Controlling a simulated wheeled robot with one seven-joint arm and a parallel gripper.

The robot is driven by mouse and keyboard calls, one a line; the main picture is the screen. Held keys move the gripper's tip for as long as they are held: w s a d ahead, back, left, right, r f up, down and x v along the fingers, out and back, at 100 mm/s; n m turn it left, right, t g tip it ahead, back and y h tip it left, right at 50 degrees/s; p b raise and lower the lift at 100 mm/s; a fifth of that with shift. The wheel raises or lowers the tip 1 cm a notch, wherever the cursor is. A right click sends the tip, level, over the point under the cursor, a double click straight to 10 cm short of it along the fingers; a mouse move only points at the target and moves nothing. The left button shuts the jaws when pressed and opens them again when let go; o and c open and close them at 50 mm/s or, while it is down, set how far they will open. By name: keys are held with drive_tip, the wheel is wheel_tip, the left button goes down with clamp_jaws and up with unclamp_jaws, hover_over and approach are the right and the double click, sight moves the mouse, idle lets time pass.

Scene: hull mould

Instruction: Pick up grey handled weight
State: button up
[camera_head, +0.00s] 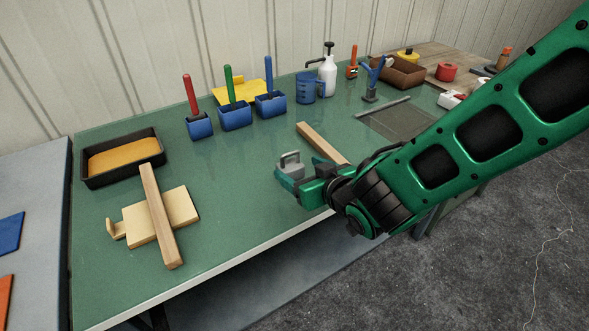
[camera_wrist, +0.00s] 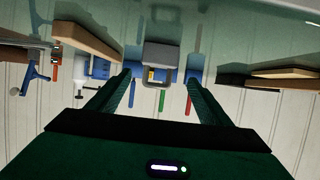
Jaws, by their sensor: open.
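The grey handled weight (camera_head: 289,168) stands upright on the green bench top, near the middle front of the bench. Its block and loop handle also show in the wrist view (camera_wrist: 161,54), upside down, centred between my two fingers. My gripper (camera_head: 297,183) is open and reaches in low from the right, right at the weight. In the wrist view its fingertips (camera_wrist: 159,78) lie on either side of the handle, with gaps visible on both sides. In the head view the gripper hides the lower part of the weight. I cannot tell how deep the handle sits between the fingers.
A wooden bar (camera_head: 322,143) lies just behind the gripper. Blue holders (camera_head: 235,117) with coloured handles stand at the back, beside a blue jug (camera_head: 305,88) and a white pump bottle (camera_head: 328,75). A black tray (camera_head: 92,182) and pale board (camera_head: 184,207) lie left. Bench between is clear.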

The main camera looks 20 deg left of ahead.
sight(290, 163)
drive_tip(key=shift+d+f+x, duration=0.1)
drive_tip(key=shift+x, duration=1.15)
drive_tip(key=shift+d+f+x, duration=0.1)
drive_tip(key=shift+f+x, duration=0.05)
drive_tip(key=shift+x, duration=1.1)
drive_tip(key=shift+d+f+x, duration=0.1)
drive_tip(key=shift+x, duration=1.15)
clamp_jaws()
drive_tip(key=shift+w+r, duration=0.1)
